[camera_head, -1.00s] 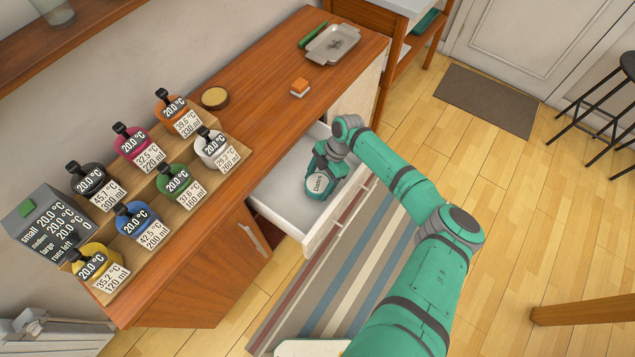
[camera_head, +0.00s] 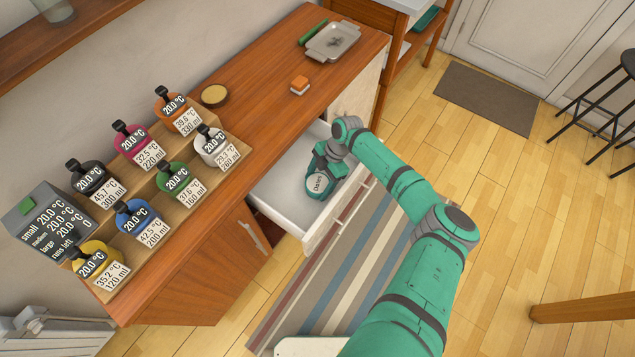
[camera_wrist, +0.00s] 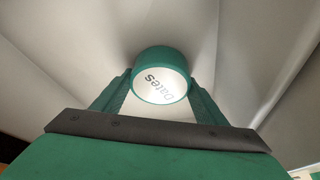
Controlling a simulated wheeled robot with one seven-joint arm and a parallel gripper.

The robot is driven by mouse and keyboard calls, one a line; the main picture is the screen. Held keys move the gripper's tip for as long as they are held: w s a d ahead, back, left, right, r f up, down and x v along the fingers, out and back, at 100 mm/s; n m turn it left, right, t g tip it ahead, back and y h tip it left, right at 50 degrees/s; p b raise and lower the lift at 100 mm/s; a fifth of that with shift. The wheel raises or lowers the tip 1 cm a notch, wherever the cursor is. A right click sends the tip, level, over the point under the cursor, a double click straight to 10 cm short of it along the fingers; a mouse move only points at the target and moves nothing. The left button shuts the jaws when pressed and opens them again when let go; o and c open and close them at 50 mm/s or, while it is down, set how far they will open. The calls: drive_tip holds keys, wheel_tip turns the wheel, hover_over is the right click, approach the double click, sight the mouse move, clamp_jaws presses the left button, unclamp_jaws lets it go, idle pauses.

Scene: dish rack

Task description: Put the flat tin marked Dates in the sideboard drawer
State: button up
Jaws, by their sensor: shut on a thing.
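The flat tin marked Dates (camera_head: 318,184) is round, with a green side and a pale lid lettered "Dates". My gripper (camera_head: 329,172) is shut on it, and the wrist view shows the tin (camera_wrist: 160,82) between the two fingers (camera_wrist: 160,95). The sideboard drawer (camera_head: 277,192) is pulled open and white inside. The tin is within the drawer's outline, toward its front. I cannot tell whether the tin touches the drawer floor. My gripper hides part of the tin's side and part of the drawer.
The drawer's left part is bare. A striped rug (camera_head: 350,275) lies below.

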drive_tip(key=shift+f, duration=0.1)
drive_tip(key=o, duration=1.3)
drive_tip(key=shift+o, duration=0.2)
drive_tip(key=v, duration=1)
drive_tip(key=shift+r, duration=0.4)
clamp_jaws()
